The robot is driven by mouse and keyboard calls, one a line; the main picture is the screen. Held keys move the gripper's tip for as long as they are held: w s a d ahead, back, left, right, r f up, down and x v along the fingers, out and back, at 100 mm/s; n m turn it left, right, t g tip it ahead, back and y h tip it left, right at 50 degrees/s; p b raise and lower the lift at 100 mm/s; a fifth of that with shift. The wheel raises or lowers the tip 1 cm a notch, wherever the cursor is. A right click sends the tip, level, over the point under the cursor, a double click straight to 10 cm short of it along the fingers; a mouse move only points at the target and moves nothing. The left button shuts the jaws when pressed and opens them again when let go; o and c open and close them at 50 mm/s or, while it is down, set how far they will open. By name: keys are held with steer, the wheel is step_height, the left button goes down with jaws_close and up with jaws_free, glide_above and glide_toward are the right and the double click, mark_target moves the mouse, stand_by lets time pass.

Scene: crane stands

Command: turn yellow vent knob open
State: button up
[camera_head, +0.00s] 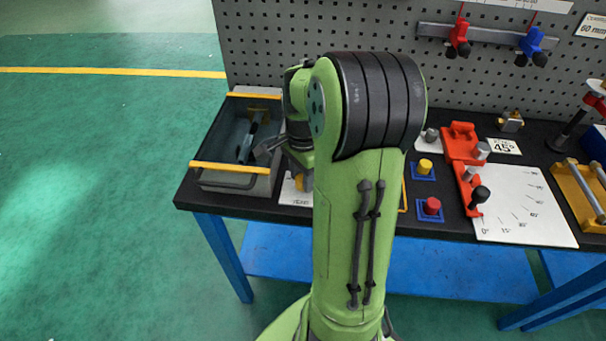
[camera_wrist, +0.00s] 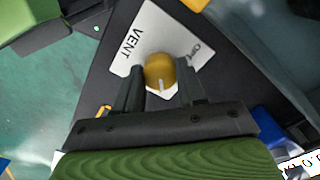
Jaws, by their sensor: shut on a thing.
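The yellow vent knob (camera_wrist: 160,71) sits on a white plate (camera_wrist: 146,37) marked "VENT" in the wrist view. A light line on the knob points toward the bottom of that picture. My gripper (camera_wrist: 159,77) has a finger on each side of the knob and is shut on it. In the head view the knob (camera_head: 300,183) shows only in part beside my arm, at the bench's front edge. My gripper is mostly hidden there behind my green arm. Other lettering on the plate is partly covered by a finger.
A grey tray (camera_head: 262,186) with yellow bars stands left of the knob on the black bench (camera_head: 385,215). A yellow button (camera_head: 425,166) and a red button (camera_head: 432,206) on blue bases lie to the right. A perforated panel (camera_head: 290,35) rises behind.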

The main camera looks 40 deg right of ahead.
steer(key=shift+n, duration=0.4)
steer(key=n+p, duration=0.1)
steer(key=n, duration=0.2)
steer(key=shift+r, duration=0.1)
steer(key=n+p, duration=0.2)
steer(key=n, duration=0.3)
steer(key=n+p, duration=0.1)
steer(key=n, duration=0.3)
steer(key=shift+n, duration=2.4)
steer(key=shift+w+n, duration=0.1)
steer(key=shift+n, duration=0.2)
steer(key=o, duration=1.1)
steer(key=shift+c, duration=0.2)
step_height(320, 180, up, 16)
steer(key=p, duration=0.5)
steer(key=shift+f, duration=0.2)
